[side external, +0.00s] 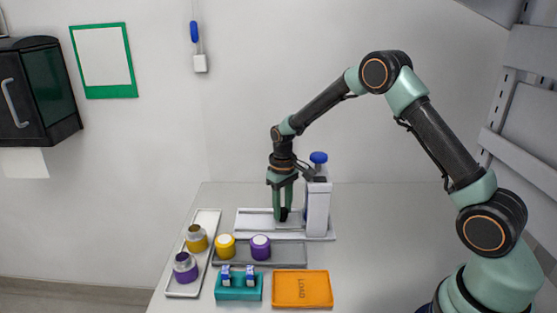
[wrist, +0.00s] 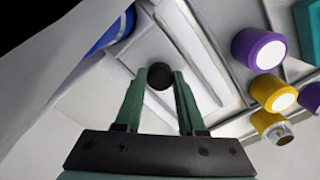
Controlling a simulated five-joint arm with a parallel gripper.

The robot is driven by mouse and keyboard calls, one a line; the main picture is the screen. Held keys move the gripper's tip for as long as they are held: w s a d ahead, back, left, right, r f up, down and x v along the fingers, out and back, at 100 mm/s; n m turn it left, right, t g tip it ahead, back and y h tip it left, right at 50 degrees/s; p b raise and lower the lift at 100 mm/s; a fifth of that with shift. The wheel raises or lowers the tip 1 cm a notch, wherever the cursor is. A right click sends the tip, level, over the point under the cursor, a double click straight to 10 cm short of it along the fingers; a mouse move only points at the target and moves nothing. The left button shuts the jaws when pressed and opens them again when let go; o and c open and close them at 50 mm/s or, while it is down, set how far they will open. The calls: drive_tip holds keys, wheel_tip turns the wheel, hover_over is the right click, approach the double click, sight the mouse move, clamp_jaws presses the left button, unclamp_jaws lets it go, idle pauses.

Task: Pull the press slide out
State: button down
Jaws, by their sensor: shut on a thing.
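The press (side external: 318,208) is a pale upright column with a blue knob (side external: 318,157) on top, standing on a light base with rails. The slide (side external: 257,222) lies low on this base, left of the column; how far it sits out is hard to tell. Its round black knob (wrist: 159,76) shows in the wrist view. My gripper (side external: 283,214) points straight down just left of the column, its green fingers shut on the black knob. In the wrist view my gripper (wrist: 160,82) has a finger on each side of the knob.
A grey tray (side external: 288,262) in front holds a yellow and a purple cylinder. A white tray (side external: 207,222) at left holds a yellow and a purple piece with metal tops. A teal holder (side external: 238,293) with blue-and-white pieces and an orange LOAD tray (side external: 302,303) stand nearest.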

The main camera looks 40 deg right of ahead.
drive_tip(key=shift+d, duration=0.2)
idle(0.4)
drive_tip(key=w+a, duration=0.8)
drive_tip(key=shift+w+a, duration=0.1)
drive_tip(key=shift+w, duration=0.1)
drive_tip(key=c, duration=0.5)
unclamp_jaws()
drive_tip(key=shift+s, duration=0.1)
wheel_tip(320, 180, up, 12)
drive_tip(key=shift+r, duration=0.15)
